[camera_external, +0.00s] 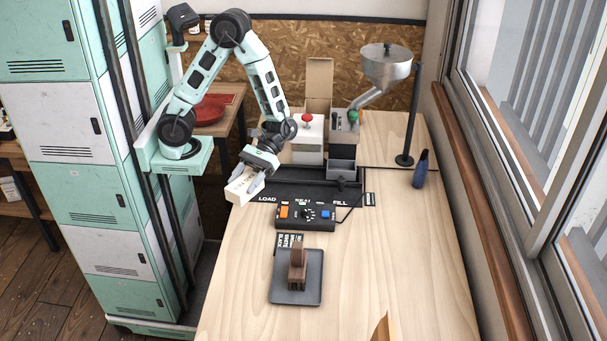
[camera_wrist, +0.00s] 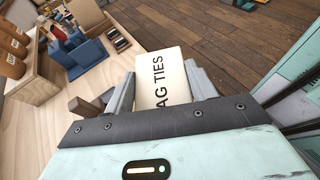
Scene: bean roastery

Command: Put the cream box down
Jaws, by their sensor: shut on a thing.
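The cream box (camera_external: 241,188) is held in my gripper (camera_external: 254,175) at the left edge of the wooden table (camera_external: 237,278), tilted in the external view. In the wrist view the cream box (camera_wrist: 160,74) sits between the two grey fingers of my gripper (camera_wrist: 160,88), its lettering reading "AG TIES". My gripper is shut on it. It appears raised above the table top; the exact height is hard to tell.
A black control box (camera_external: 305,215) with coloured buttons lies right of the cream box. A steel hopper (camera_external: 386,65) and blue bottle (camera_external: 421,170) stand further back. The front left table top is clear.

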